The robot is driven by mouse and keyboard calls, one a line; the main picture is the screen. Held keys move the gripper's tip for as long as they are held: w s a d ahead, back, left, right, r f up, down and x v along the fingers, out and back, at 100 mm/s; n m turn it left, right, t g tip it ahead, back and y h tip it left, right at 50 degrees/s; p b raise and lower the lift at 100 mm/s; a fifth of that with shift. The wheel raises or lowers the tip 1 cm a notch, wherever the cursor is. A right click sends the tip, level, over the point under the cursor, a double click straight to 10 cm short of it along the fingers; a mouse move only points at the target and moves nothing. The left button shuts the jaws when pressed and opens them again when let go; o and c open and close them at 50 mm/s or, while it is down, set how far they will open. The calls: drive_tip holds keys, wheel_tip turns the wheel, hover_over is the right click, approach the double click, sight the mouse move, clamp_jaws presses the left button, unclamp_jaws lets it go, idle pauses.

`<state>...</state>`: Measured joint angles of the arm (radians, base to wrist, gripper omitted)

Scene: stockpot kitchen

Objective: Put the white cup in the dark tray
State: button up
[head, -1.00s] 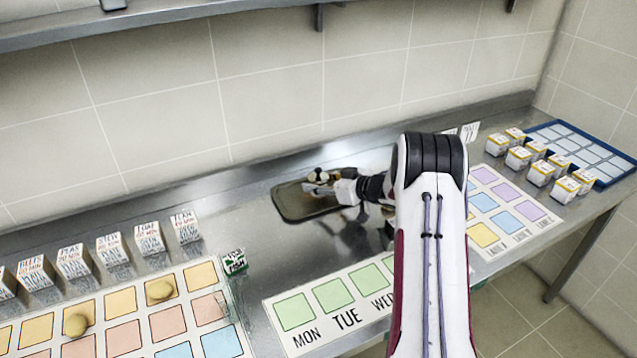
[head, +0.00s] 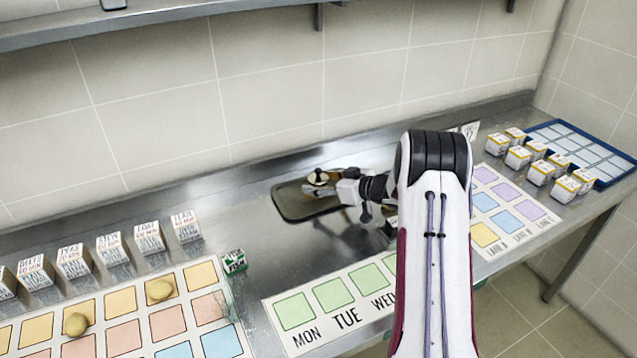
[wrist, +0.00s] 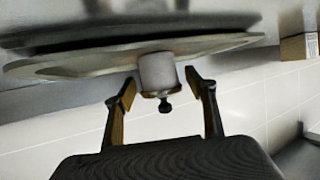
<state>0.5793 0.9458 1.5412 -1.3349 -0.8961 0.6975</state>
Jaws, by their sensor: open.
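The dark tray (head: 293,209) lies on the steel counter near the back wall. The white cup (wrist: 157,72) stands on the tray, which shows as a thin slab (wrist: 75,66) in the upside-down wrist view. A small dark knob shows at the cup's brownish top edge. My gripper (head: 320,184) reaches over the tray from the right. Its fingers (wrist: 160,85) are open on both sides of the cup, with gaps between them and the cup. In the head view the fingers hide most of the cup.
White lettered boxes (head: 110,250) and a coloured grid mat (head: 120,301) lie at left. A green box (head: 234,261) stands beside the mat. A day strip (head: 330,295) lies in front of the tray. Several boxes (head: 541,172) and a blue rack (head: 585,150) stand at right.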

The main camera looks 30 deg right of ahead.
drive_tip(key=v, duration=0.4)
drive_tip(key=shift+s+r, duration=0.1)
drive_tip(key=shift+r, duration=0.15)
wheel_tip(320, 180, up, 7)
drive_tip(key=shift+f, duration=0.2)
drive_tip(key=shift+r, duration=0.1)
idle(0.5)
wheel_tip(320, 180, up, 13)
drive_tip(key=m+t+h, duration=0.1)
drive_tip(key=m+h, duration=0.1)
drive_tip(key=h, duration=0.3)
hover_over(325, 182)
drive_tip(key=s, duration=0.3)
drive_tip(key=s+a+r+m+g+h, duration=0.1)
drive_tip(key=s+a+r+m+h, duration=0.2)
drive_tip(key=s+r, duration=0.5)
drive_tip(key=s+a+f+g+y, duration=0.1)
drive_tip(key=s+a, duration=0.5)
drive_tip(key=s, duration=0.6)
drive_tip(key=s+a+f+g+y, duration=0.1)
drive_tip(key=s+a+f+g, duration=0.2)
drive_tip(key=s, duration=0.9)
drive_tip(key=s+a+f+g+y, duration=0.1)
drive_tip(key=s+a+f, duration=0.4)
drive_tip(key=s+a, duration=0.5)
drive_tip(key=shift+s+a+f+n+g, duration=0.3)
drive_tip(key=shift+s+a+g, duration=0.1)
drive_tip(key=shift+s+g, duration=0.55)
